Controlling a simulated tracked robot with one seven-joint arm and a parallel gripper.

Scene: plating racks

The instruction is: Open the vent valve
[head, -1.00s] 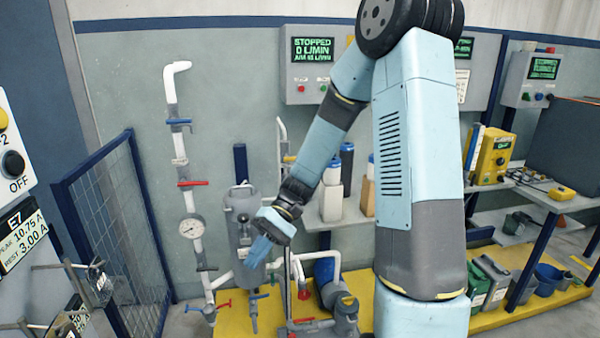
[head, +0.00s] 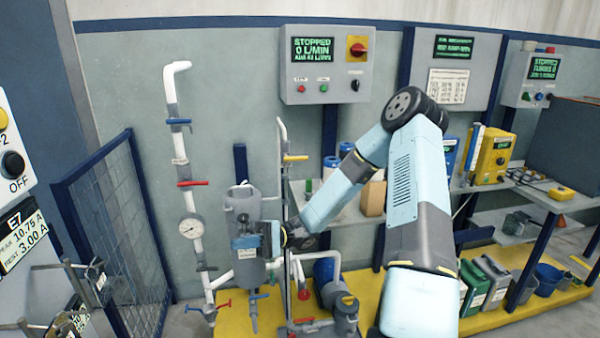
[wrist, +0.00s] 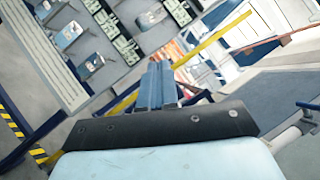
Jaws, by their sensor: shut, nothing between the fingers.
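Several lever valves are in the head view; I see no label telling which is the vent valve. On the tall white pipe at left are a blue lever (head: 178,121), a red lever (head: 192,183) and a dark lever near its foot. A yellow lever (head: 295,158) is on the thinner pipe right of the grey tank (head: 243,205). Lower down are red and blue handles. My gripper (head: 240,243) points left across the front of the tank and hides part of it. In the wrist view its blue fingers (wrist: 155,85) are together and empty. I cannot tell whether it touches the tank.
A round gauge (head: 191,228) is on the left pipe. A mesh fence (head: 115,235) stands at left. A control box (head: 327,65) reads STOPPED, 0 L/MIN. A shelf with containers is behind my arm. A yellow platform (head: 365,290) lies below.

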